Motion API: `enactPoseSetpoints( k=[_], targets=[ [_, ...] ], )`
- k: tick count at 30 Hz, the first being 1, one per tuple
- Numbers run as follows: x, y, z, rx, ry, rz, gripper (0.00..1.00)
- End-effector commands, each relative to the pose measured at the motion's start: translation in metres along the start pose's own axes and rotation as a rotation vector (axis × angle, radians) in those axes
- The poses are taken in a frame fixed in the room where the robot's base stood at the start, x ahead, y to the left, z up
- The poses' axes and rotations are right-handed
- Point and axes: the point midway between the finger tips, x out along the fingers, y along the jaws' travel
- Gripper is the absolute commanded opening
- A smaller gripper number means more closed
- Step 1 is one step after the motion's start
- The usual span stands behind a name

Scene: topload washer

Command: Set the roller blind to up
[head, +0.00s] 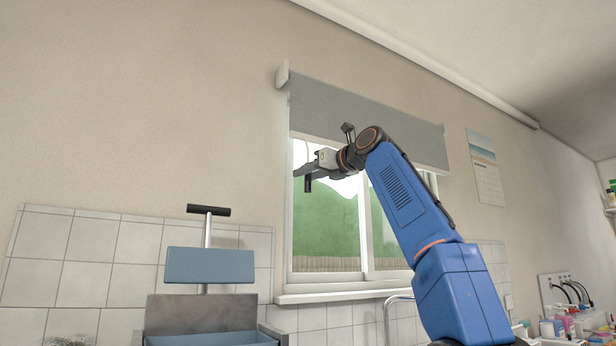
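The grey roller blind (375,119) hangs over the top part of the window, with its lower edge well above the sill. Its pale bottom bar (420,162) is partly hidden behind my arm. My gripper (306,178) is in front of the left window pane, just below the blind's lower left part. A thin line runs down from the blind to near the gripper; I cannot tell if it is a cord. A small dark piece shows at the fingertips. I cannot tell whether the fingers are apart or closed on anything.
The window sill (340,294) juts out below the window. A blue-grey cart or bin with a black handle (208,210) stands at the lower left. A calendar (485,166) hangs at the right. Several bottles (570,322) stand at the lower right. A faucet (388,312) rises below the sill.

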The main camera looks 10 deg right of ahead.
Motion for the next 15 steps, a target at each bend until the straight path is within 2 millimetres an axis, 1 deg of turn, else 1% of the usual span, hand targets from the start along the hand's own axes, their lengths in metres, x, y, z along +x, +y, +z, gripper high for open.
enactPoseSetpoints(
  k=[9, 15],
  targets=[
    [0.0, 0.0, -0.002, 0.001, 0.005, 0.001, 0.36],
    [-0.011, 0.0, -0.001, 0.001, 0.006, 0.001, 0.36]
  ],
)
